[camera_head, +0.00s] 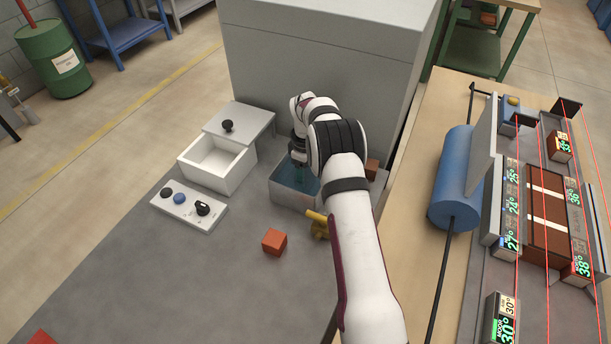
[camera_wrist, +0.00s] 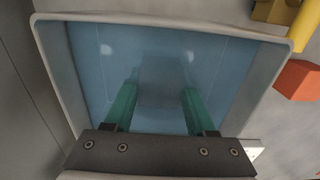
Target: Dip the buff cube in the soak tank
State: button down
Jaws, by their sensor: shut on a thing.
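The soak tank (camera_head: 288,197) is a grey, open-topped box of blue liquid standing by the big grey block. In the wrist view its pale rim (camera_wrist: 165,17) frames the picture. My gripper (camera_head: 300,174) reaches down into the tank. In the wrist view the teal fingers of my gripper (camera_wrist: 160,92) point down into the liquid, apart from each other with a dim, blue-tinted block between them. I take this block for the buff cube (camera_wrist: 160,98); its colour and lower part are blurred by the liquid. In the head view my arm and the tank wall hide it.
A white open box (camera_head: 215,160), a lid with black knob (camera_head: 237,124) and a control panel (camera_head: 188,207) lie left. An orange-red cube (camera_head: 274,241) and yellow valve (camera_head: 318,224) are near the tank's front. A brown block (camera_head: 372,168) stands right. The front left surface is mostly clear.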

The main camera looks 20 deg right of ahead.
notch_tip(320, 180, up, 12)
dwell(0.7)
dwell(1.1)
